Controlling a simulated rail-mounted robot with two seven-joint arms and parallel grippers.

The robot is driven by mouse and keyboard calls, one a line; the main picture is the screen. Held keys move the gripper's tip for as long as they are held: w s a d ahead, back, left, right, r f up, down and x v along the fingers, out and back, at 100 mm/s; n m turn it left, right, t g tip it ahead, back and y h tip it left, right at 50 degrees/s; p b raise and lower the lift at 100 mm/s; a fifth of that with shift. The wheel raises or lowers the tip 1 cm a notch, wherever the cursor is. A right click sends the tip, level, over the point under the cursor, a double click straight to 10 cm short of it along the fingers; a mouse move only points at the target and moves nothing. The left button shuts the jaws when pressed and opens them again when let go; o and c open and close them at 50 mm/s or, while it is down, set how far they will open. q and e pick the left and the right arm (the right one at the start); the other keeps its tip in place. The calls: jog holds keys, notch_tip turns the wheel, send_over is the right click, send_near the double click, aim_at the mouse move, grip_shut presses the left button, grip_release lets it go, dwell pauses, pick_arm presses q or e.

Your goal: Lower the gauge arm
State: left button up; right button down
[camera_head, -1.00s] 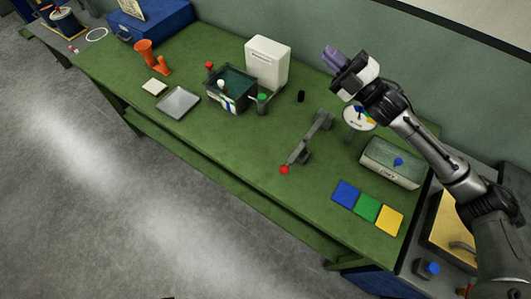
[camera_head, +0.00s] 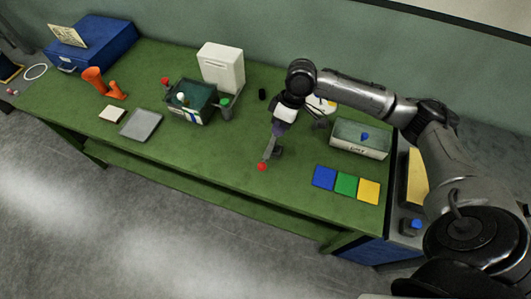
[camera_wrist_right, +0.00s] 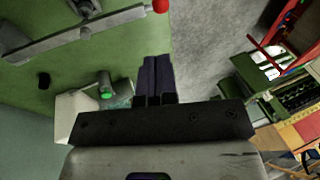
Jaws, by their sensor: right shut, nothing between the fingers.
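The gauge arm (camera_head: 268,152) is a grey lever with a red knob (camera_head: 262,167) at its near end, above the green bench in the head view. My right gripper (camera_head: 279,128) is shut and empty, fingers pointing down, and hides the middle of the lever. In the right wrist view the shut dark fingers (camera_wrist_right: 155,78) show apart from the grey arm (camera_wrist_right: 85,30) and its red knob (camera_wrist_right: 160,5). The white gauge dial (camera_head: 322,104) is partly hidden behind my right arm. I cannot tell how high the lever is tilted. My left gripper is not in view.
A clear-topped box (camera_head: 360,139) and blue (camera_head: 324,177), green (camera_head: 346,184) and yellow (camera_head: 369,190) squares lie to the right. A dark green bin (camera_head: 190,104), a white box (camera_head: 221,68) and a grey tray (camera_head: 141,124) stand left. The bench front left of the knob is clear.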

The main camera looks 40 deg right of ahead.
aim_at(263, 163)
jog(key=x, duration=1.2)
jog(key=shift+w+a+f, duration=0.1)
jog(key=shift+f, duration=0.15)
jog(key=shift+a+f, duration=0.15)
jog(key=shift+f, duration=0.5)
jog(key=shift+a, duration=0.1)
